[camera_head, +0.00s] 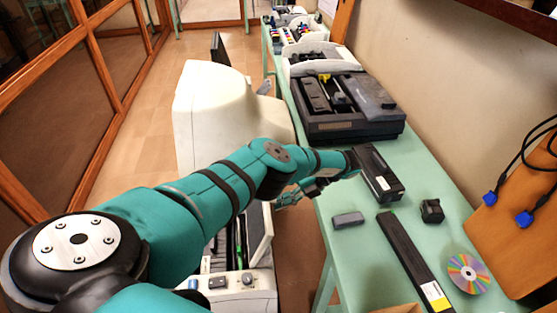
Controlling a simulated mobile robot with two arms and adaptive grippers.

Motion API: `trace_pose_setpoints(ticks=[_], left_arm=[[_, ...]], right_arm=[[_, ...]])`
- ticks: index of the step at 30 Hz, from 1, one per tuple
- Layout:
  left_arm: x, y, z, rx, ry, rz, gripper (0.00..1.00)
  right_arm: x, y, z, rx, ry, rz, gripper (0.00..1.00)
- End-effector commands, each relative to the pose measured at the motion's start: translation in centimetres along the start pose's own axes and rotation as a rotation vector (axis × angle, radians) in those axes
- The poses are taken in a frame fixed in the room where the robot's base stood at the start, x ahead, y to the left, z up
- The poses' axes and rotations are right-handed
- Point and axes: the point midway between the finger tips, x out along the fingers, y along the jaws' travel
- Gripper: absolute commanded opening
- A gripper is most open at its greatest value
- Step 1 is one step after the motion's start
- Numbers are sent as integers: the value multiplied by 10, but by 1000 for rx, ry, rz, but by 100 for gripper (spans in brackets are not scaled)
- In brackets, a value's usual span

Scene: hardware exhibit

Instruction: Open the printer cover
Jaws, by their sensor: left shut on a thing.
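The printer (250,282) is the off-white machine at the bottom centre, with its dark inside partly showing. Its light cover (261,238) stands raised, close to upright, on its right side. My left arm reaches across from the left and bends back. My left gripper (283,200) is at the cover's upper right edge and is shut on it. The exact contact is small and hard to see. My arm hides the printer's left part. My right gripper is not in view.
A green table (350,262) on the right holds a dark device (345,108), a black box (377,174), a long black bar (412,258), a small grey block (348,220) and a disc (467,273). A large off-white casing (215,110) stands behind my arm. Glazed wooden partitions line the left.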

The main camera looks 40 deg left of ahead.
Motion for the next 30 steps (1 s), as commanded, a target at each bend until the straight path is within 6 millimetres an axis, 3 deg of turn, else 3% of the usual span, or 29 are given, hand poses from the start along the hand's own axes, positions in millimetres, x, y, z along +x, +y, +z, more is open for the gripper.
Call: trace_pose_setpoints(ticks=[20,26,30], left_arm=[[-1,0,-1,8,-4,-4,33],[-12,15,1,4,-11,-5,33],[-20,36,0,4,-3,-2,33]], right_arm=[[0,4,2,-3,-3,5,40],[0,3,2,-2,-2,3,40],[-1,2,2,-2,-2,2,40]])
